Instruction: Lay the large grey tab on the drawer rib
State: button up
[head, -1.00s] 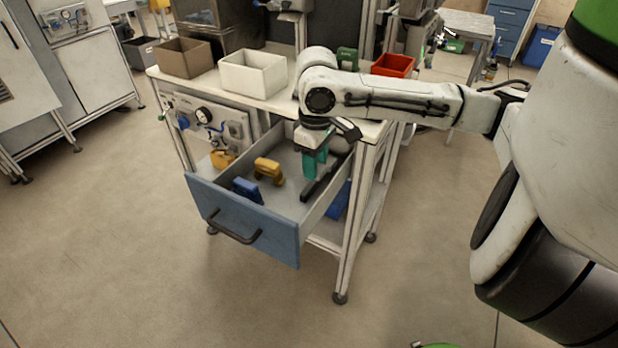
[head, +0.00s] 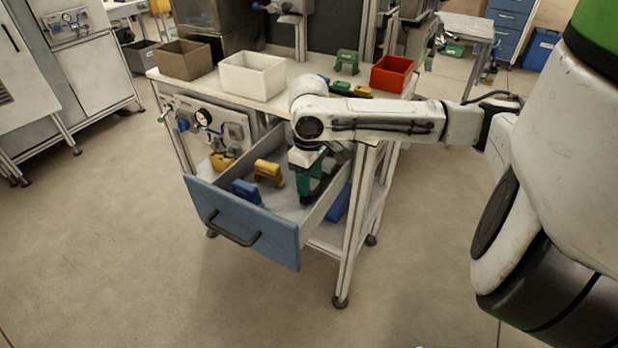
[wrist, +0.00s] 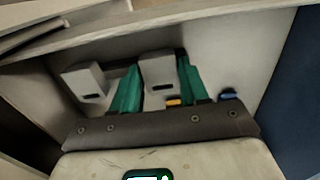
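My gripper (head: 309,190) reaches down inside the open drawer (head: 240,218), near its right wall. In the wrist view its two teal fingers (wrist: 158,66) stand apart. A pale grey block with a dark slot (wrist: 158,82) shows between them; I cannot tell whether it is gripped. A similar grey block (wrist: 85,84) lies left of the left finger. I cannot tell which piece is the large grey tab. The drawer rib is not clearly visible, and my gripper and forearm hide part of the drawer floor.
A yellow piece (head: 268,172) and a blue piece (head: 246,191) stand in the drawer left of my gripper. The tabletop above holds a brown bin (head: 184,61), a white bin (head: 252,77), a red bin (head: 391,75) and a green piece (head: 346,62). Open floor lies in front.

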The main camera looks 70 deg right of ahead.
jog(key=o, duration=0.3)
notch_tip(320, 180, up, 12)
jog(key=shift+r+p, duration=0.2)
jog(key=shift+p, duration=0.8)
